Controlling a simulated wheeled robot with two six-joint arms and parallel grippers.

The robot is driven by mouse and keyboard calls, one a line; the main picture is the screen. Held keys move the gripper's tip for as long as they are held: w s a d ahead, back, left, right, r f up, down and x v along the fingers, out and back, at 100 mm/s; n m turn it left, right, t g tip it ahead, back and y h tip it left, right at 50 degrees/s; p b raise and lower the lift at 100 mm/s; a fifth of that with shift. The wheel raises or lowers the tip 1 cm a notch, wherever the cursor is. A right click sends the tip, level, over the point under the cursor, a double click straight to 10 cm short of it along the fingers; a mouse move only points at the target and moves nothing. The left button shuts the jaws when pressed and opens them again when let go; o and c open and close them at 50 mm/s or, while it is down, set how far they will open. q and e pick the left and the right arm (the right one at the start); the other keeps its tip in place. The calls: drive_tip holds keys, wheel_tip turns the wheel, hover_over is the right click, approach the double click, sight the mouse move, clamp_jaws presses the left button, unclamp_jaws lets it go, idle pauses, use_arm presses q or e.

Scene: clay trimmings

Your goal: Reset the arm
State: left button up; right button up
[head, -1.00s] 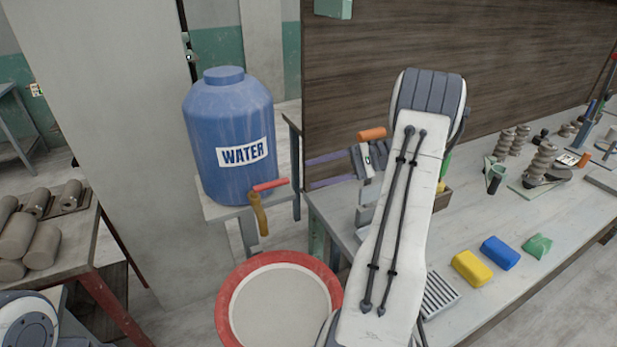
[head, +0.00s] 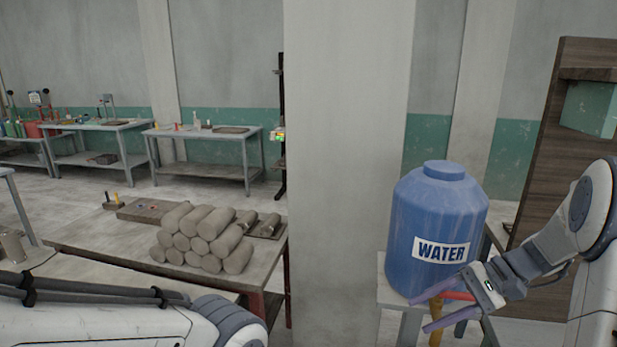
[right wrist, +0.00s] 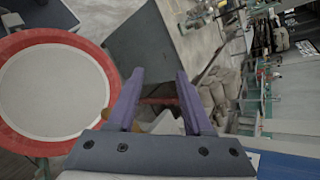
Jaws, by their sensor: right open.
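My right gripper (head: 428,312) is open with nothing between its purple fingers. In the head view it is at the lower right, in front of the blue water barrel (head: 437,215) and overlapping its tap. In the right wrist view its two fingers (right wrist: 155,98) stand apart, with the floor and furniture beyond. My left arm (head: 120,325) crosses the lower left of the head view, and its gripper is out of the picture.
A pile of clay rolls (head: 205,238) lies on a table (head: 95,235) left of a wide pillar (head: 340,160). A red-rimmed round tub (right wrist: 55,40) shows in the right wrist view. Workbenches (head: 200,134) stand by the far wall.

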drive_tip(key=s+a+f+n+g+h, duration=0.1)
drive_tip(key=s+a+n+g+h, duration=0.1)
drive_tip(key=s+a+n+h, duration=0.3)
drive_tip(key=s+a+g, duration=0.2)
drive_tip(key=s+a, duration=0.1)
drive_tip(key=a, duration=0.5)
drive_tip(key=s+a+f+n+t+h, duration=0.1)
drive_tip(key=s+a+n+h, duration=0.1)
drive_tip(key=s+n, duration=0.3)
drive_tip(key=s+a+f+n+t+h, duration=0.1)
drive_tip(key=s+a+n+t+h, duration=0.1)
drive_tip(key=s, duration=0.5)
drive_tip(key=shift+s+a+n+h, duration=0.25)
drive_tip(key=shift+a+n+h, duration=0.6)
drive_tip(key=shift+n, duration=0.85)
drive_tip(key=shift+a, duration=0.15)
use_arm(q)
drive_tip(key=shift+c, duration=1.4)
drive_tip(key=shift+d, duration=0.15)
